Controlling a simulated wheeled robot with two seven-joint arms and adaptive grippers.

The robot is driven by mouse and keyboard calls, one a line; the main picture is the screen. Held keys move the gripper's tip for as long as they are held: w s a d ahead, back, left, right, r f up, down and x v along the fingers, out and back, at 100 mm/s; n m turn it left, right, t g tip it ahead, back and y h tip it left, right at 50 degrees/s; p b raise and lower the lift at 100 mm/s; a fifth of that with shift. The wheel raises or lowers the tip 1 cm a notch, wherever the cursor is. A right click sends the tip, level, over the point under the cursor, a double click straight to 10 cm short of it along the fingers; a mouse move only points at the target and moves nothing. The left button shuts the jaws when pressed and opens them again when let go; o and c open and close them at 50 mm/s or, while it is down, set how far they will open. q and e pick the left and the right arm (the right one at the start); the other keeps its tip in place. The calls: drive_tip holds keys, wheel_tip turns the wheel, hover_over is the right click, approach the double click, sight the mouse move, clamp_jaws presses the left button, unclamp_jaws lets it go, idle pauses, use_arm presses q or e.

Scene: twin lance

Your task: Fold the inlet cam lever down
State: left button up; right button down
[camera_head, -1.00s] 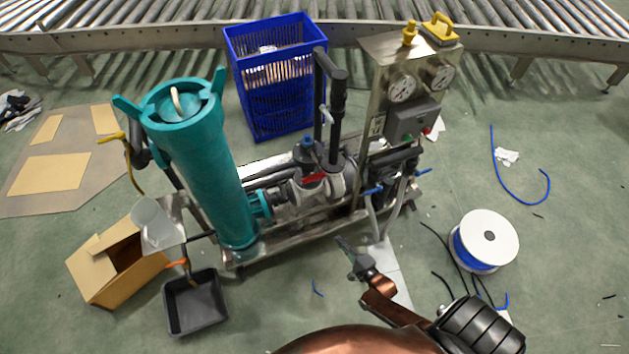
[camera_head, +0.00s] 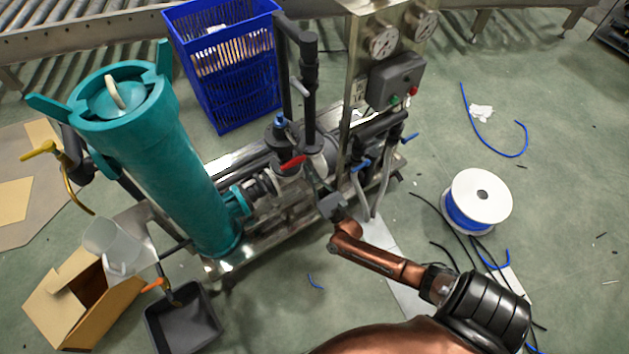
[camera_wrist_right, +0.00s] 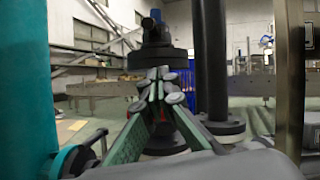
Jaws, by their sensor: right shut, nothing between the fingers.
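A red lever (camera_head: 292,162) sits on the pump's pipework, beside the black vertical pipes; a little red shows behind the fingers in the right wrist view (camera_wrist_right: 131,114). A small grey lever (camera_head: 300,88) sticks out at a slant by the upper black pipe. I cannot tell for sure which is the inlet cam lever. My right gripper (camera_head: 309,174) reaches in from the lower right, close to the red lever. In the right wrist view its fingertips (camera_wrist_right: 158,86) are together and empty, in front of a dark flanged fitting (camera_wrist_right: 158,57). Contact with a lever cannot be made out.
The teal filter housing (camera_head: 150,155) stands left of the pump; a steel gauge panel (camera_head: 359,60) stands right of it. A blue crate (camera_head: 222,70) is behind. A black tray (camera_head: 183,325), a cardboard box (camera_head: 75,305) and a cable reel (camera_head: 478,200) lie on the floor.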

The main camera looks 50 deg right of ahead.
sight(293, 143)
drive_tip(key=shift+w+a+r, duration=0.1)
drive_tip(key=shift+w+r, duration=0.15)
drive_tip(key=shift+r, duration=0.55)
drive_tip(key=shift+w+a+r, duration=0.1)
drive_tip(key=shift+w+r, duration=0.15)
drive_tip(key=shift+r, duration=0.55)
drive_tip(key=shift+w+a+r, duration=0.1)
drive_tip(key=shift+w+r, duration=0.15)
drive_tip(key=shift+r, duration=0.55)
